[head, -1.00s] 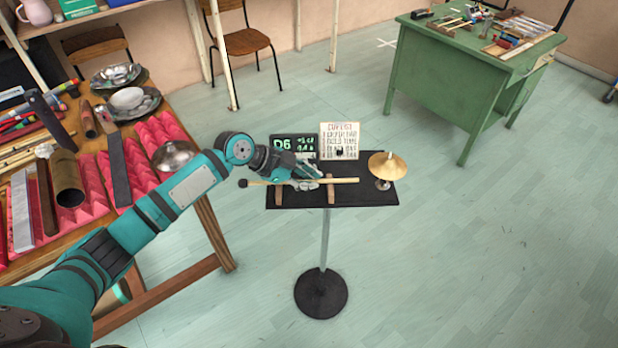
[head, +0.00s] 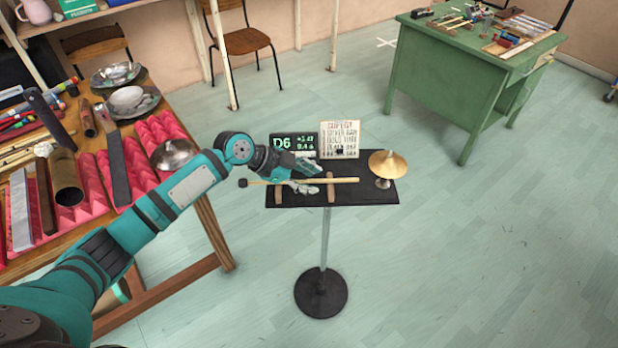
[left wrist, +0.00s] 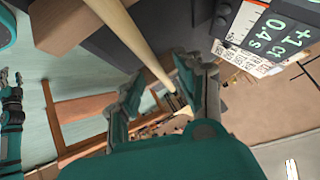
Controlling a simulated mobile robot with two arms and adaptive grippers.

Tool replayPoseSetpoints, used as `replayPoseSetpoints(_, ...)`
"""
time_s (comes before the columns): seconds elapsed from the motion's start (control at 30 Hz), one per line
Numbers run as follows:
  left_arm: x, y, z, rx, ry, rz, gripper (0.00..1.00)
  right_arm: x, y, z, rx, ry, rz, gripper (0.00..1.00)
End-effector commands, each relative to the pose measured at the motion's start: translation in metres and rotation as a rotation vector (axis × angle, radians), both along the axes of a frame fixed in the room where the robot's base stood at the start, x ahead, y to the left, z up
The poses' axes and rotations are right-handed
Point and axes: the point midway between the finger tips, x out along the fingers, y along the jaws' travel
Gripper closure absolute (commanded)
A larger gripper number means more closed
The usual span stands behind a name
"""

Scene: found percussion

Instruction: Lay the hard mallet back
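The hard mallet (head: 318,182) has a pale wooden shaft and a dark head at its left end. It lies across two small wooden rests, a left one (head: 278,194) and a right one (head: 331,190), on the black stand top (head: 368,196). My left gripper (head: 306,180) is at the shaft between the rests, its fingers spread apart. In the left wrist view the fingers of the gripper (left wrist: 160,75) stand open on either side of the pale shaft (left wrist: 148,50). Whether a finger touches the shaft is unclear.
A display reading D6 (head: 293,143) and a printed card (head: 340,140) stand behind the mallet. A wooden table (head: 205,225) with metal pieces is left; a green desk (head: 440,90) is back right. Open floor lies between.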

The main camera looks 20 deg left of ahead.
Motion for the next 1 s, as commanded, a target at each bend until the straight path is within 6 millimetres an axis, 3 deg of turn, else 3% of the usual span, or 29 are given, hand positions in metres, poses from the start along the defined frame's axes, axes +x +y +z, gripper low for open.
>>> replayPoseSetpoints(0.6, -0.041, 0.067, 0.071, 0.003, 0.0, 0.002, 0.63, 0.0, 0.0, 0.0, -0.001, 0.0, -0.001, 0.6)
replayPoseSetpoints(1.0, -0.046, 0.074, 0.08, 0.001, 0.0, 0.0, 0.63, 0.0, 0.0, 0.0, 0.0, 0.0, -0.001, 0.6)
